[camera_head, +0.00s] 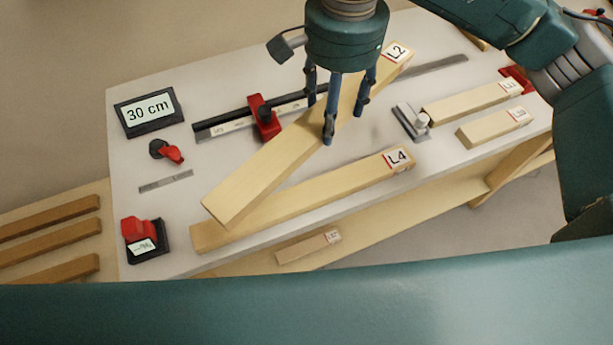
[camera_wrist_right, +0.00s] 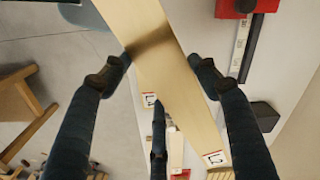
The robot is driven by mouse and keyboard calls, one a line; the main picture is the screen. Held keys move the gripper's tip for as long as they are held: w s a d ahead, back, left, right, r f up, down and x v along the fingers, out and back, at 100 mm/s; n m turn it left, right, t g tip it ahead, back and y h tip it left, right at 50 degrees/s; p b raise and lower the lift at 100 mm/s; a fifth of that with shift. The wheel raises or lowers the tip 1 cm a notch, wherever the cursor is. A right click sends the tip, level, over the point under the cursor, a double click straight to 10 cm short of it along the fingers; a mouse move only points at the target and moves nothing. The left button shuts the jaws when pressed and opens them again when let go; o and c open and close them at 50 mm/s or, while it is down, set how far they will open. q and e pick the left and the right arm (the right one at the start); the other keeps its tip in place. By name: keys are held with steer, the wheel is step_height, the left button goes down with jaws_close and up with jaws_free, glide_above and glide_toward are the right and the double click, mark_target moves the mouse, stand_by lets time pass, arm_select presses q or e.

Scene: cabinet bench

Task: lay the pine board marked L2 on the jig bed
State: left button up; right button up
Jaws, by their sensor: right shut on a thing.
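The long pine board marked L2 (camera_head: 265,165) is held diagonally over the bench, its labelled end at the back right and its plain end at the front left. My right gripper (camera_head: 338,112) is shut on it near the middle, fingers on both sides. In the right wrist view the board L2 (camera_wrist_right: 165,60) runs between the fingers (camera_wrist_right: 160,70). The jig has a black rail (camera_head: 225,126) with a pale scale and a red stop (camera_head: 265,118); board L2 crosses over it and hides part. The bed's outline is unclear. My left gripper is not in view.
Board L4 (camera_head: 300,203) lies along the bench's front edge, partly below L2. Two shorter boards (camera_head: 470,102) (camera_head: 490,128) lie at the right beside a metal clamp (camera_head: 410,120).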

steer(key=a+r+m, duration=0.2)
steer(key=a+m, duration=0.3)
steer(key=a, duration=0.2)
step_height(320, 180, down, 14)
steer(key=p, duration=0.3)
steer(key=shift+w+d+r, duration=0.15)
steer(key=shift+r, duration=0.1)
steer(key=shift+w+f, duration=0.1)
steer(key=shift+f, duration=0.5)
step_height(320, 180, down, 4)
steer(key=shift+p, duration=0.75)
steer(key=shift+f+b, duration=0.35)
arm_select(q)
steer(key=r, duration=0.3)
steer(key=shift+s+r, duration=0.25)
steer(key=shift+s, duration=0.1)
arm_select(e)
steer(key=o, duration=1.3)
steer(key=shift+c, duration=0.2)
steer(key=shift+r, duration=0.1)
